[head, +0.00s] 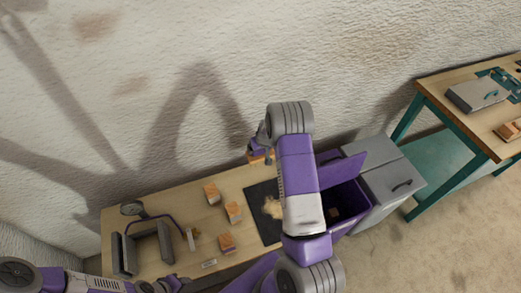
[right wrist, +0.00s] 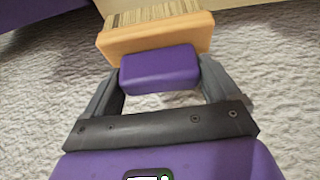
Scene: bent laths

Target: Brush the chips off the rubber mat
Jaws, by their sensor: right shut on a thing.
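The dark rubber mat (head: 264,231) lies on the wooden table, partly hidden behind my right arm. A pale tan heap of chips (head: 271,207) lies on it. My right gripper (head: 262,142) is above the table's back edge, beyond the mat. It is shut on the purple grip of a brush (head: 259,156). The right wrist view shows the brush's orange wooden block and bristles (right wrist: 155,32) beyond the fingers (right wrist: 160,75), clear of the mat. My left gripper (head: 172,285) is at the bottom edge, low and partly cut off; its jaws are not clear.
Another table (head: 455,93) stands far right.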

